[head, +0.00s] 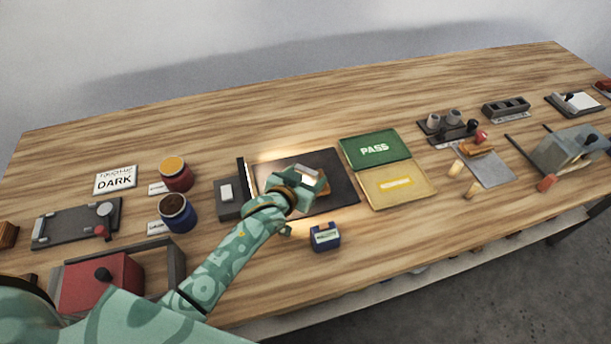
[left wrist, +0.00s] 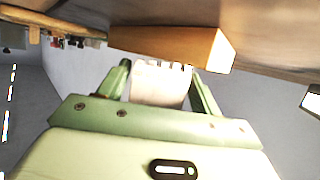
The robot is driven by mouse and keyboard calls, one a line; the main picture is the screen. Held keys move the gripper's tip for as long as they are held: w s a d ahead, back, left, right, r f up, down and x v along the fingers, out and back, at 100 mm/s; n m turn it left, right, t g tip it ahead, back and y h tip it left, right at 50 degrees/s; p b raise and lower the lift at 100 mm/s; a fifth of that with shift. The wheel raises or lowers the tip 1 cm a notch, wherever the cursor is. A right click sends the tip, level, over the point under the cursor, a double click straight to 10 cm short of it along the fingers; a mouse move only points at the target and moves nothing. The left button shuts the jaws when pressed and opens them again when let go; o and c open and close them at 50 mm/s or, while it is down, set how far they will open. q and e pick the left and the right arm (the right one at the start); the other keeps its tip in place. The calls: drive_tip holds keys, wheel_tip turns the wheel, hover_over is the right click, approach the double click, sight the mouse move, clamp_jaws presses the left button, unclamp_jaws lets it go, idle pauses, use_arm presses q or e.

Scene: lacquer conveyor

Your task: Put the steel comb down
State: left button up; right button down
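My left gripper (head: 308,184) is over the dark mat (head: 344,186) in the middle of the table. In the left wrist view its two fingers (left wrist: 160,88) are closed on the steel comb (left wrist: 160,82), a pale flat plate with a notched edge pointing away from the palm. A wooden block (left wrist: 185,45) is just beyond the comb's teeth; I cannot tell whether they touch. In the head view the block is an orange-brown piece (head: 325,190) on the mat, partly hidden by the gripper. My right gripper is not in view.
A small blue labelled holder (head: 325,238) stands in front of the mat. A green PASS plate (head: 374,149) and a yellow plate (head: 398,185) lie to the right. Left are two paint pots (head: 176,173) and a grey box (head: 229,205). Bare wood lies in front of the yellow plate.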

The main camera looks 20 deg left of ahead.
use_arm(q)
drive_tip(key=shift+o, duration=0.6)
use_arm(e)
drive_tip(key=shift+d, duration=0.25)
use_arm(q)
drive_tip(key=shift+r, duration=0.15)
drive_tip(key=shift+s+r, duration=0.2)
drive_tip(key=shift+s, duration=0.05)
drive_tip(key=p+v, duration=0.3)
drive_tip(key=v, duration=0.7)
drive_tip(key=shift+s+r, duration=0.1)
drive_tip(key=shift+s, duration=0.05)
drive_tip(key=shift+s+a+r+p, duration=0.2)
drive_tip(key=shift+s+p, duration=0.1)
drive_tip(key=shift+s, duration=0.2)
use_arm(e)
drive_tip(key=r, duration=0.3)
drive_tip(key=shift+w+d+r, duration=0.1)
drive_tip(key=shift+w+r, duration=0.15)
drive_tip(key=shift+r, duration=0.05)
